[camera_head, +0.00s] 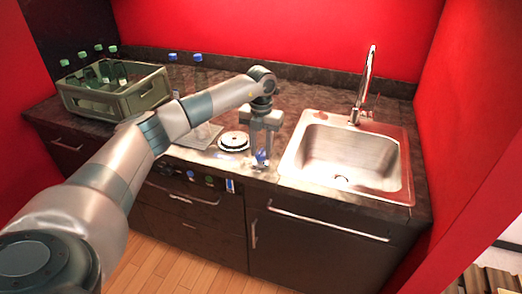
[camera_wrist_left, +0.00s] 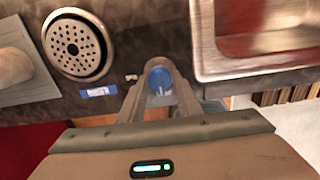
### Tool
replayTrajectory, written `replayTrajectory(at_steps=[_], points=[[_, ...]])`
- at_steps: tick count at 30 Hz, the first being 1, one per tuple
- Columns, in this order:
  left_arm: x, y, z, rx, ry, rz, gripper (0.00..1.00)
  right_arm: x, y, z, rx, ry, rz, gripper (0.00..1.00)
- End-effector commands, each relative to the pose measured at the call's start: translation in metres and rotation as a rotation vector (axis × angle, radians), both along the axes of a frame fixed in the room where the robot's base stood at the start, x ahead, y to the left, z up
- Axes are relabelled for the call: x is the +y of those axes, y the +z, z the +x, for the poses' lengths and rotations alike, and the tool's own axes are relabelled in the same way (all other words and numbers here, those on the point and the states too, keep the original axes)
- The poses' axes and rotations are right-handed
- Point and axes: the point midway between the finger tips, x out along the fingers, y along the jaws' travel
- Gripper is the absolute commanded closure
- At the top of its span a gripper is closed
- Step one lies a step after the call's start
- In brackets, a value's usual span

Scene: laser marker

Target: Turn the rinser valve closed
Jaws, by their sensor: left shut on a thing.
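The blue rinser valve (camera_head: 261,156) is at the counter's front edge, left of the sink. In the left wrist view the blue knob (camera_wrist_left: 160,79) sits between my fingertips. My left gripper (camera_head: 263,152) points down and is shut on the valve; its fingers (camera_wrist_left: 160,88) hide part of the knob's sides. The round rinser (camera_head: 234,141) with a perforated plate lies on the counter just left of the gripper. It also shows in the left wrist view (camera_wrist_left: 76,45). The valve's exact turn angle cannot be told. My right gripper is not in view.
A steel sink (camera_head: 345,153) with a tall faucet (camera_head: 364,85) is close on the right. A crate (camera_head: 117,100) of green-capped bottles stands at the left. Two blue-capped bottles (camera_head: 197,72) stand at the back. A small blue label (camera_wrist_left: 98,91) is near the rinser.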

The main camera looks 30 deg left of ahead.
Motion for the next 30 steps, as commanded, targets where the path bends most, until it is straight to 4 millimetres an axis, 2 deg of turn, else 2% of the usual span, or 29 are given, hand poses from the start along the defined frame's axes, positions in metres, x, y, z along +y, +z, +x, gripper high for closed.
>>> replayTrajectory(at_steps=[17, 18, 19, 30], points=[[0.0007, 0.0015, 0.0008, -0.003, 0.043, 0.001, 0.92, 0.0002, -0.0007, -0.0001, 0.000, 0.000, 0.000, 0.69], [0.0007, 0.0015, 0.0008, -0.003, 0.043, 0.001, 0.60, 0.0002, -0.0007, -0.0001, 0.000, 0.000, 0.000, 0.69], [0.0007, 0.0014, 0.0008, -0.003, 0.043, 0.001, 0.53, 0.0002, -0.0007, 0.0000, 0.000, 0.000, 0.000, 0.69], [0.0002, 0.0014, 0.0004, -0.001, 0.041, 0.000, 0.51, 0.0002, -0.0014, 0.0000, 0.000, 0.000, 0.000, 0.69]])
